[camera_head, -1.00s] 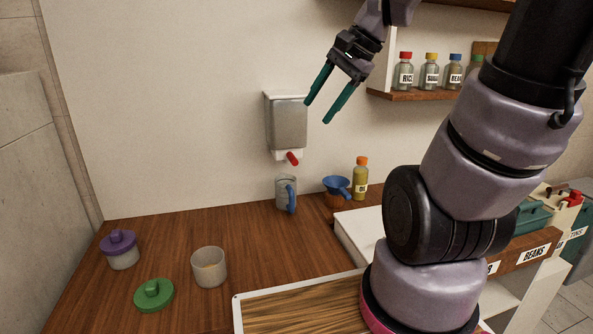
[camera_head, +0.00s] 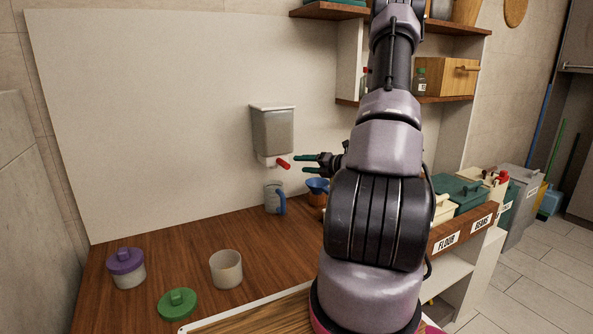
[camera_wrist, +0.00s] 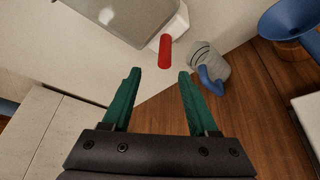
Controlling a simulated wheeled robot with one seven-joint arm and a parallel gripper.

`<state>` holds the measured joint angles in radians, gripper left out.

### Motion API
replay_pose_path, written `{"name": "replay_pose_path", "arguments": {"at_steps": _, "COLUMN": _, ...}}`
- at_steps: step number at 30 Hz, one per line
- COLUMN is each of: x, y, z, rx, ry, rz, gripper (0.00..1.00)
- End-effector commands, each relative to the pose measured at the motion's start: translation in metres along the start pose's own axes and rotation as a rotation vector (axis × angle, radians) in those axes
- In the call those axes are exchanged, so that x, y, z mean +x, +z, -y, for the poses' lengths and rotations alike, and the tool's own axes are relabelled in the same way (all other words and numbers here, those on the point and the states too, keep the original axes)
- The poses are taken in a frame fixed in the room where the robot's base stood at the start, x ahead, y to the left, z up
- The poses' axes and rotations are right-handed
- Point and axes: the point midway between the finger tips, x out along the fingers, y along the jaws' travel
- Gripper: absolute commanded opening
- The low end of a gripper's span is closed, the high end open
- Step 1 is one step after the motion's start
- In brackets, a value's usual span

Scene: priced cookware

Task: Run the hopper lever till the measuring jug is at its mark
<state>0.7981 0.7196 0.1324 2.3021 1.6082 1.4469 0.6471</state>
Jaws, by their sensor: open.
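The hopper (camera_head: 273,132) is a wall-mounted clear box with pale grey contents. Its red lever (camera_head: 283,164) sticks out at the bottom; the lever also shows in the wrist view (camera_wrist: 165,51). The measuring jug (camera_head: 271,197), clear with a blue handle, stands on the counter below the hopper and also shows in the wrist view (camera_wrist: 205,63). Its fill level and mark cannot be made out. My gripper (camera_head: 296,163) is open and empty, with green fingers just right of the lever. In the wrist view the lever lies beyond the fingertips (camera_wrist: 158,72), apart from them.
A blue funnel (camera_head: 317,185) on an orange-brown vessel stands right of the jug. An open cup (camera_head: 226,269), a green lid (camera_head: 177,303) and a purple-lidded jar (camera_head: 126,267) are at the front left. The wooden counter (camera_head: 180,245) is clear between them and the jug.

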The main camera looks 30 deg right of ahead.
Motion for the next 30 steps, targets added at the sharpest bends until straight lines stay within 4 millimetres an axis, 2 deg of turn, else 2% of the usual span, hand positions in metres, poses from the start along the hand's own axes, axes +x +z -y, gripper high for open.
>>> {"name": "replay_pose_path", "arguments": {"at_steps": 3, "x": 0.001, "y": 0.002, "z": 0.011, "rx": 0.038, "ry": -0.013, "rz": 0.026, "gripper": 0.59}}
{"name": "replay_pose_path", "arguments": {"at_steps": 8, "x": 0.013, "y": 0.002, "z": 0.011, "rx": 0.039, "ry": -0.012, "rz": 0.024, "gripper": 0.59}}
{"name": "replay_pose_path", "arguments": {"at_steps": 21, "x": 0.077, "y": 0.003, "z": 0.011, "rx": 0.035, "ry": -0.011, "rz": 0.022, "gripper": 0.59}}
{"name": "replay_pose_path", "arguments": {"at_steps": 30, "x": 0.104, "y": 0.004, "z": 0.011, "rx": 0.035, "ry": -0.012, "rz": 0.023, "gripper": 0.59}}
